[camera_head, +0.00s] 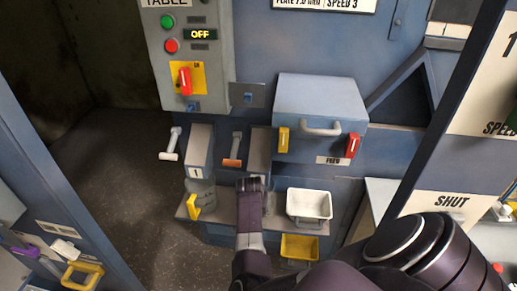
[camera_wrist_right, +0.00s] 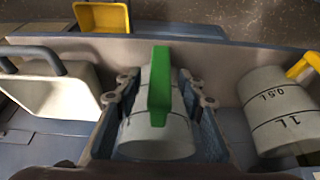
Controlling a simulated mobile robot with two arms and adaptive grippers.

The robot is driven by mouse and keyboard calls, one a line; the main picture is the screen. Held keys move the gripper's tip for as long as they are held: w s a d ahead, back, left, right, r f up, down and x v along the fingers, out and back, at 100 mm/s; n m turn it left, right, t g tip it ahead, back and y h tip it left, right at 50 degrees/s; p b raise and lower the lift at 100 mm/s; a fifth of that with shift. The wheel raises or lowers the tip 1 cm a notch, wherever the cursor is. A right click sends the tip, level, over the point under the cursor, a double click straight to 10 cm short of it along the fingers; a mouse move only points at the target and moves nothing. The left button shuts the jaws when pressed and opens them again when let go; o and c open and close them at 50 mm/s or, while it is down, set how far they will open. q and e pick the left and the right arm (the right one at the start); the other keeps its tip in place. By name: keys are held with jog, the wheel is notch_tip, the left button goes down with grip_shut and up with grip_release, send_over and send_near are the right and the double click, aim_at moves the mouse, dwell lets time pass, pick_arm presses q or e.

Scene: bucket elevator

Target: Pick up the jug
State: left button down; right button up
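A pale grey jug with a green handle (camera_wrist_right: 160,130) stands between the fingers of my right gripper (camera_wrist_right: 160,95) in the right wrist view. The fingers lie on both sides of its body; a narrow gap seems to show, and I cannot make out firm contact. In the head view my right gripper (camera_head: 250,184) points away from me over the low shelf and hides this jug. A second grey jug (camera_wrist_right: 277,112), with a yellow handle and 1L and 0.5L marks, stands to the right in the wrist view; in the head view it is left of the gripper (camera_head: 201,192). My left gripper is not in view.
A white tub (camera_head: 309,205) stands right of the gripper, with a yellow bin (camera_head: 299,247) below it. Behind are two chutes, a blue feed box (camera_head: 318,98) and a control panel (camera_head: 185,50). A blue post (camera_head: 440,120) rises on the right. Dark floor is clear at left.

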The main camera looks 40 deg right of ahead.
grip_shut()
